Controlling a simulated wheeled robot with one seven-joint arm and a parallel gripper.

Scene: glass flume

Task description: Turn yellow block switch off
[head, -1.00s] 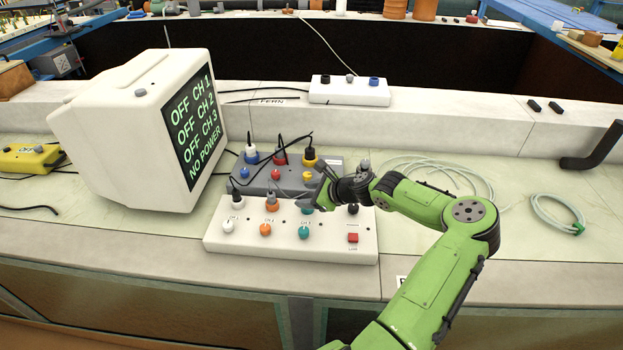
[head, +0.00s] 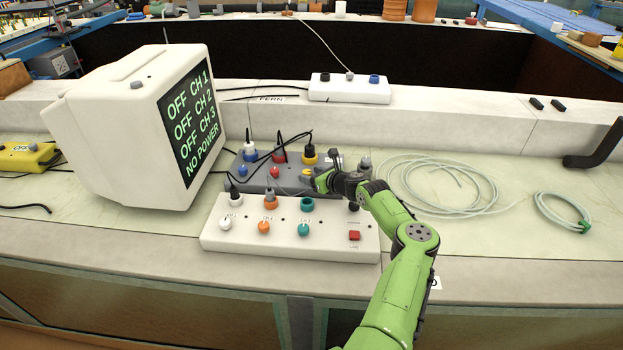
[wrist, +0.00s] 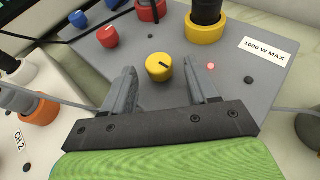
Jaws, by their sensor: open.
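The grey power block (head: 250,183) stands behind the white control box. Its yellow switch knob (wrist: 159,67) has a dark pointer line and shows between my fingertips in the wrist view. It also shows in the head view (head: 306,174), just left of my gripper. My gripper (wrist: 162,76) is open, with one finger on each side of the knob; I cannot tell whether they touch it. A small red light (wrist: 211,66) glows beside the knob. A yellow socket (wrist: 205,28) with a black plug sits behind it.
Blue (wrist: 80,19) and red (wrist: 107,37) knobs sit left on the grey block. The white control box (head: 330,243) with plugs and knobs is in front. The monitor (head: 140,130) reads "NO POWER". Coiled tubing (head: 440,185) lies right.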

